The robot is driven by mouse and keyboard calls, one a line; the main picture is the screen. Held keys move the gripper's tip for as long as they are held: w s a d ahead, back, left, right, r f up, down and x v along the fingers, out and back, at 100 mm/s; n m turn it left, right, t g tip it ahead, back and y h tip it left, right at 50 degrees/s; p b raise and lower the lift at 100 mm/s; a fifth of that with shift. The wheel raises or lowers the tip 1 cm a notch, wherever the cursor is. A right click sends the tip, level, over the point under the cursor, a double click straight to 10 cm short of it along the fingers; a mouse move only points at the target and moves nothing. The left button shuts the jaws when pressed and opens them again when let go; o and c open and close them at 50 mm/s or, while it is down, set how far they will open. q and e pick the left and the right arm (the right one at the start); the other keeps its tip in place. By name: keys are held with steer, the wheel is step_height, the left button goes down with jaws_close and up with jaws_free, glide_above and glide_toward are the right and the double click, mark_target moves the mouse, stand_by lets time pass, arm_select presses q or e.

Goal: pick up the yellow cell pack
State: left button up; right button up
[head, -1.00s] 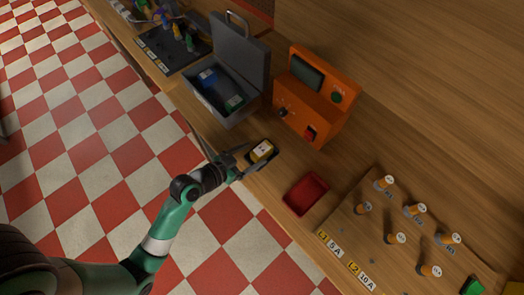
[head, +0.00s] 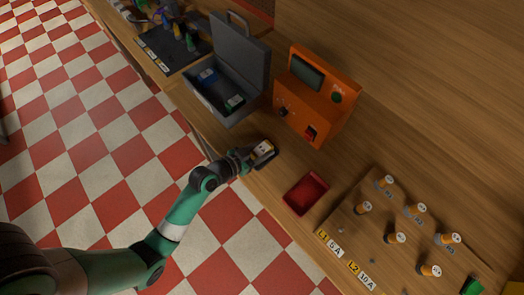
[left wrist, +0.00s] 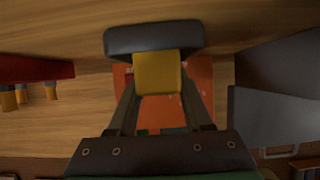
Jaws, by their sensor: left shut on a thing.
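The yellow cell pack (head: 263,148) is at the front part of the bench, between the grey case and the red tray. Its pale top face shows in the head view. My left gripper (head: 258,152) is shut on the cell pack, with a finger along each side. In the left wrist view the yellow pack (left wrist: 158,73) sits between the fingertips, in front of a dark rounded block or holder (left wrist: 153,38). I cannot tell whether the pack is clear of that dark piece. My right gripper is not in view.
An open grey case (head: 213,106) with blue and green packs stands up-left. An orange tester (head: 306,103) stands behind the gripper. A red tray (head: 304,194) lies to the right, then a board with several orange-and-white cylinders (head: 345,222). Bare bench lies between the tester and tray.

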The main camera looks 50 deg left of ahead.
mark_target(263, 151)
arm_select(q)
jaws_close()
steer(key=shift+r, duration=0.55)
steer(key=r, duration=0.3)
steer(key=shift+s+d+r+p, duration=0.15)
steer(key=shift+d+p, duration=0.15)
steer(key=shift+p, duration=0.1)
steer(key=s+d+r+p, duration=0.4)
steer(key=s+d+r, duration=0.3)
steer(key=d, duration=0.4)
steer(key=shift+s+r+p, duration=0.25)
steer(key=shift+r+p, duration=0.15)
steer(key=shift+r, duration=0.45)
